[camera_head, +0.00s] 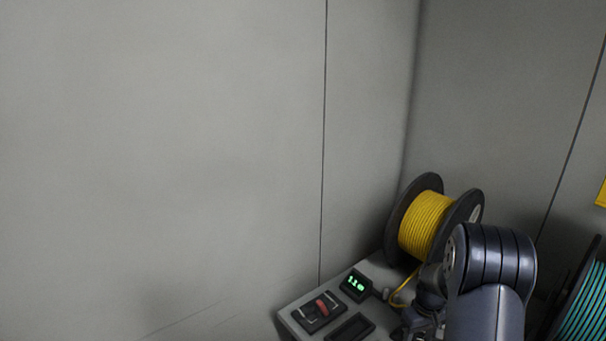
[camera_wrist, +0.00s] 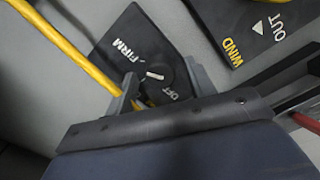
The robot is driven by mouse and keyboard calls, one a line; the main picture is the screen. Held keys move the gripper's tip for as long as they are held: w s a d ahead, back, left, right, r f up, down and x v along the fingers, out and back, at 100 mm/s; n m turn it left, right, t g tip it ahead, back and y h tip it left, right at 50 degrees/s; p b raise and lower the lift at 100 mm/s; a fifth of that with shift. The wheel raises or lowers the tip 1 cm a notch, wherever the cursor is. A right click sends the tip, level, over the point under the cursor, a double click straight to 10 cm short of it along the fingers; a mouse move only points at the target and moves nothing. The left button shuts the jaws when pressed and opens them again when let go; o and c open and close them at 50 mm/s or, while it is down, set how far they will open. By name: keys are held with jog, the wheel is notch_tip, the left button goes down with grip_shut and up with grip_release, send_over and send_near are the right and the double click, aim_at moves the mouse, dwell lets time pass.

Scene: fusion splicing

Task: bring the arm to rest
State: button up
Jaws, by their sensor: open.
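My gripper (camera_wrist: 160,80) is in the wrist view, its two fingers apart. Between and beyond the fingers is a dark round knob (camera_wrist: 157,74) with a white pointer. It sits on a black plate (camera_wrist: 130,28) marked "FIRM" and "OFT", the rest of that word being hidden. I cannot tell whether the fingers touch the knob. In the head view my arm (camera_head: 490,270) is bent over the bench at the lower right. The gripper's fingers are not clear there.
A yellow cable spool (camera_head: 425,226) stands behind my arm. The bench (camera_head: 292,315) carries a green-lit display (camera_head: 356,284) and a panel with a red switch (camera_head: 322,304). A teal-wound spool (camera_head: 585,310) is at the right edge. A "WIND/OUT" plate (camera_wrist: 240,25) and yellow cable (camera_wrist: 65,45) are near the gripper.

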jog(key=shift+r+n+p, duration=0.1)
jog(key=shift+n+p, duration=0.4)
jog(key=shift+n, duration=0.3)
notch_tip(320, 180, up, 11)
jog(key=b, duration=0.1)
jog(key=shift+f, duration=0.2)
